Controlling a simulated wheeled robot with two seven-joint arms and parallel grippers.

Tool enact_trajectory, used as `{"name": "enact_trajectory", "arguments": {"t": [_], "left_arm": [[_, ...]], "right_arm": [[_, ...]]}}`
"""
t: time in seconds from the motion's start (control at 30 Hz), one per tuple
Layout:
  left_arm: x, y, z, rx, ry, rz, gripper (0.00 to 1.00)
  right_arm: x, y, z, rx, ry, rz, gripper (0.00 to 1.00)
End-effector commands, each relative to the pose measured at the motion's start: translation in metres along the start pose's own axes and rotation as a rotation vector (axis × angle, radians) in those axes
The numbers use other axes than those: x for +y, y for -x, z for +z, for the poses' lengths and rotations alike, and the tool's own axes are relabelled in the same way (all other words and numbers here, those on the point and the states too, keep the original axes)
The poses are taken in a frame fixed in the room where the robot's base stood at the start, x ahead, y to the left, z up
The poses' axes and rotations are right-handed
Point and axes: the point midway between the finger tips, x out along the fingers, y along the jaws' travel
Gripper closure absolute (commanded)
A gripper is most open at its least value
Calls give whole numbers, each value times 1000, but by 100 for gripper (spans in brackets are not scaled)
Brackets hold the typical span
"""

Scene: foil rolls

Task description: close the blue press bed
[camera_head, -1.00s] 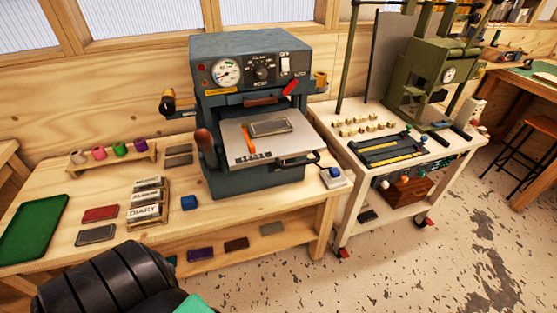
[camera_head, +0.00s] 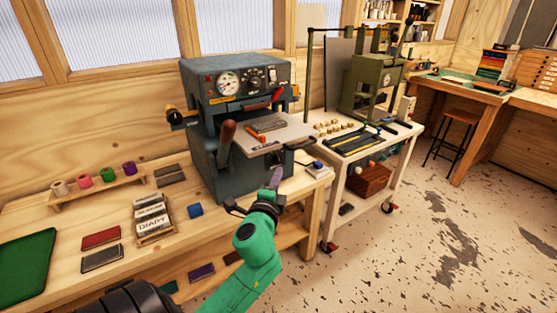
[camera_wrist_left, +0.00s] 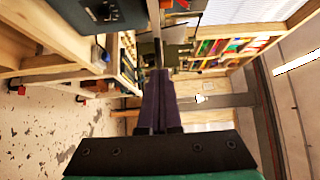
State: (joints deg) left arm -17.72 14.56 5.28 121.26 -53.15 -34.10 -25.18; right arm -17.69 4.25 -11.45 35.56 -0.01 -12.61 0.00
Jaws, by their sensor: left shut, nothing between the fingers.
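The blue press (camera_head: 235,82) stands on the wooden bench, with a dial and knobs on its upper front. Its flat grey bed (camera_head: 290,131) sticks out of the front, so it is drawn out. A grey block (camera_head: 268,125) and an orange-handled tool (camera_head: 256,140) lie on the bed. My left gripper (camera_head: 278,170), on a green arm, is shut and empty. In the picture it is just below the bed's front edge; I cannot tell if it touches. Its shut fingers also show in the left wrist view (camera_wrist_left: 158,85). My right gripper is not in view.
A white cart (camera_head: 345,165) with a green press (camera_head: 370,85) stands to the right. The floor in front is clear.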

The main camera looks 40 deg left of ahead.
Motion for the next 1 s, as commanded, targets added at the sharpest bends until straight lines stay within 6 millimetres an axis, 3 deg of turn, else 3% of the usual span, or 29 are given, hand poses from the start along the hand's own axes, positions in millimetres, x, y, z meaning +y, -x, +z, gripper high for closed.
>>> {"name": "enact_trajectory", "arguments": {"t": [0.1,0.2,0.4,0.5,0.7,1.0], "left_arm": [[-4,-23,0,0,1,-2,100],[-4,-46,0,0,2,-1,100],[-3,-90,0,0,4,1,100],[-2,-103,13,0,2,3,100],[1,-116,27,2,4,4,100],[1,-117,28,3,5,3,100]], "right_arm": [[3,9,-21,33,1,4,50],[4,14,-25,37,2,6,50],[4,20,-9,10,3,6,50],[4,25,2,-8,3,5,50],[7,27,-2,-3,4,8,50],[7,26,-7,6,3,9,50]]}}
